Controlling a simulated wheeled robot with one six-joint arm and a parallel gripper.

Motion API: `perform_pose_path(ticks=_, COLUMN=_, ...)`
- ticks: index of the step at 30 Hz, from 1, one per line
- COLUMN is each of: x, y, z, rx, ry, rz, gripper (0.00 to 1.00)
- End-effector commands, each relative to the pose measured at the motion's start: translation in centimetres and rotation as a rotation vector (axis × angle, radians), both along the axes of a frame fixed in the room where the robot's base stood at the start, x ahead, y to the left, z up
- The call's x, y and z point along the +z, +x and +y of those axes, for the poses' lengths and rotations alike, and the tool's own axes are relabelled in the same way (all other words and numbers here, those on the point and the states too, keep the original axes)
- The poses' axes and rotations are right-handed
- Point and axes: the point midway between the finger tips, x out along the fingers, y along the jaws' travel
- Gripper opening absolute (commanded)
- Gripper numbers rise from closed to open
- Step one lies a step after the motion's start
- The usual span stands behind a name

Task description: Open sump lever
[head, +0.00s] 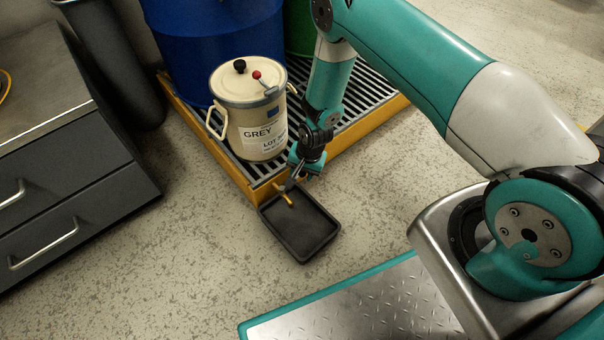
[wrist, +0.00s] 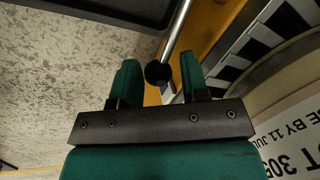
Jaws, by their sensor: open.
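The sump lever is a metal rod with a black ball knob (wrist: 157,73) in the wrist view. The knob sits between the two green fingers of my gripper (wrist: 160,68), which are open with a gap on each side. In the head view my gripper (head: 295,169) is low at the front corner of the yellow sump pallet (head: 349,142). There the lever is small and partly hidden by my gripper, so its exact angle is hard to tell. A short yellow piece (head: 286,198) shows just above the tray.
A black drip tray (head: 301,251) lies on the floor below the corner. Grey drawers (head: 75,190) stand at left. The floor between is clear.

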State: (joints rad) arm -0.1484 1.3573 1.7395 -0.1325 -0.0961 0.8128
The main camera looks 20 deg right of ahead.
Motion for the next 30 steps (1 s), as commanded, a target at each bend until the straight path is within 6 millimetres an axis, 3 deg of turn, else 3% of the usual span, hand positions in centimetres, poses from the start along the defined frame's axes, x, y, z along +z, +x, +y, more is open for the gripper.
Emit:
perform_pose_path(ticks=8, x=-0.1, y=0.0, z=0.0, rx=0.0, ry=0.0, rz=0.0, gripper=0.41)
perform_pose_path(ticks=13, x=-0.1, y=0.0, z=0.0, rx=0.0, ry=0.0, rz=0.0, gripper=0.02)
perform_pose_path(ticks=14, x=-0.1, y=0.0, z=0.0, rx=0.001, ry=0.0, rz=0.0, gripper=0.0)
perform_pose_path(ticks=30, x=0.0, y=-0.5, z=-1.4, rx=-0.066, ry=-0.001, rz=0.007, gripper=0.0)
